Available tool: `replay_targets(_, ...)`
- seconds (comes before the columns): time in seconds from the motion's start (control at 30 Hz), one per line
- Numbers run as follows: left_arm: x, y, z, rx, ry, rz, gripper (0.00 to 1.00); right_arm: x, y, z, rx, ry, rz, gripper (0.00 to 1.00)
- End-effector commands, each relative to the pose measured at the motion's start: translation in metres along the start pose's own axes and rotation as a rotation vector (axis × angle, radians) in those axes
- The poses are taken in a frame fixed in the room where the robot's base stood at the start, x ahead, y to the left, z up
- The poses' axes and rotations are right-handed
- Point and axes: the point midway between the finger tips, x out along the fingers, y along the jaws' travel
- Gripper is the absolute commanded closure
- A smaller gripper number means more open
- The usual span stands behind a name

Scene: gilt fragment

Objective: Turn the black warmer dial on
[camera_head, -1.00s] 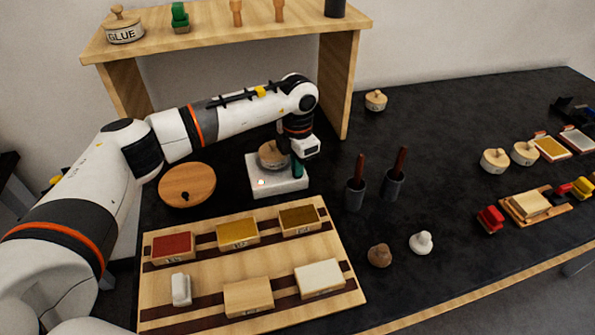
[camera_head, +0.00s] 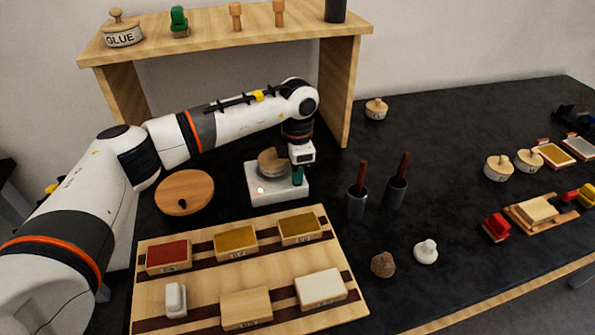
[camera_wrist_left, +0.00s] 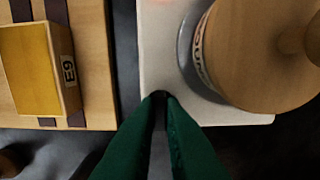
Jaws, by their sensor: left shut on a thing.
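The warmer (camera_head: 262,198) is a white square box on the dark bench, with a small lit reddish spot near its front left. A lidded wooden pot (camera_head: 270,163) stands on it; in the left wrist view the pot (camera_wrist_left: 258,55) sits on the warmer's pale top (camera_wrist_left: 160,55). My left gripper (camera_head: 298,177) points down at the warmer's right side. In the left wrist view its green fingers (camera_wrist_left: 161,98) are shut on a small dark piece at the warmer's edge, apparently the black dial (camera_wrist_left: 160,94). The fingers hide most of it. My right gripper is not in view.
A wooden board (camera_head: 205,280) with several coloured blocks is in front. Two dark cups with brown handles (camera_head: 357,202) (camera_head: 395,190) stand to the right. A wooden shelf (camera_head: 225,42) rises behind.

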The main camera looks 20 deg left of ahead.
Motion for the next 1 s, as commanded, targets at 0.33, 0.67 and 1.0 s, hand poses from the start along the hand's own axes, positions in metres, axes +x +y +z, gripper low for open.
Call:
replay_targets(0.33, -0.001, 0.0, 0.0, 0.0, 0.001, -0.001, 0.69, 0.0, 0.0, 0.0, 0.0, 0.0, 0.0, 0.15)
replay_targets(0.67, -0.021, -0.001, -0.001, 0.0, 0.003, -0.004, 0.69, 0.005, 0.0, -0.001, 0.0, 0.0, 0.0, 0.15)
replay_targets(1.0, -0.092, -0.001, -0.001, 0.0, 0.005, -0.004, 0.69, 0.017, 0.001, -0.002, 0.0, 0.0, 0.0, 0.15)
